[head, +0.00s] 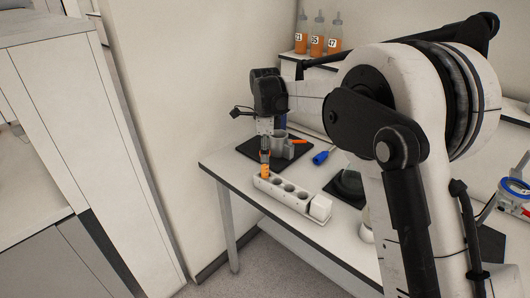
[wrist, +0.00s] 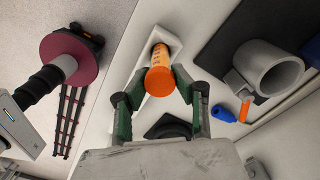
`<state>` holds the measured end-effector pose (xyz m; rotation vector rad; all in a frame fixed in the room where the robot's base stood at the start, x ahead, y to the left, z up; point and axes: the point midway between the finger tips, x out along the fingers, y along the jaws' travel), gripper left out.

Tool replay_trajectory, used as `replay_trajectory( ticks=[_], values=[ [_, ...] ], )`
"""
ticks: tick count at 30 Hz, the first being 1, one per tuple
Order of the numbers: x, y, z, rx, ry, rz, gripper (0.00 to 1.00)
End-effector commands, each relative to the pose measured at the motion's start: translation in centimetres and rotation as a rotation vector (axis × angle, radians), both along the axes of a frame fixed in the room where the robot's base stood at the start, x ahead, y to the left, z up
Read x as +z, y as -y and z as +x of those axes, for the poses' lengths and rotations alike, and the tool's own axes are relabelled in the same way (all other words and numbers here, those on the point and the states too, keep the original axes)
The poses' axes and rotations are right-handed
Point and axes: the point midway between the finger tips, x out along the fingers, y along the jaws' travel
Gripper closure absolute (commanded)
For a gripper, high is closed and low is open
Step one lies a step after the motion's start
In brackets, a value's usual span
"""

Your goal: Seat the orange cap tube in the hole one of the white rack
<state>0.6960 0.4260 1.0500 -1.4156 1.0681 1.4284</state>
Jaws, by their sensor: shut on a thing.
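The orange cap tube (head: 265,171) is upright in the head view, over the left, far end of the white rack (head: 318,208). In the wrist view the orange tube (wrist: 159,78) shows dark marks on its side, and the white rack (wrist: 151,38) lies behind it. My gripper (head: 265,157) is shut on the tube near its top; its two green-and-black fingers (wrist: 158,88) flank it in the wrist view. Several round holes show along the rack to the right of the tube. The tube's lower end is hidden, so I cannot tell whether it is inside the end hole.
A grey mug (head: 279,143) stands on a dark mat (head: 246,149) behind the rack. A blue-handled tool (head: 320,158) lies to its right. A dark round object (head: 346,185) is right of the rack. Numbered bottles (head: 317,38) stand on the shelf.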

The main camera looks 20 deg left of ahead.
Motion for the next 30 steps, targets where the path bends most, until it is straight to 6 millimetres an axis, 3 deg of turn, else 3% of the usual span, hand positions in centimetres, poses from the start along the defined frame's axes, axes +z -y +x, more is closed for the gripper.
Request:
replay_trajectory(
  ticks=[30],
  values=[
    [-0.69,0.00,-0.01,0.000,0.000,0.000,1.00]
  ],
)
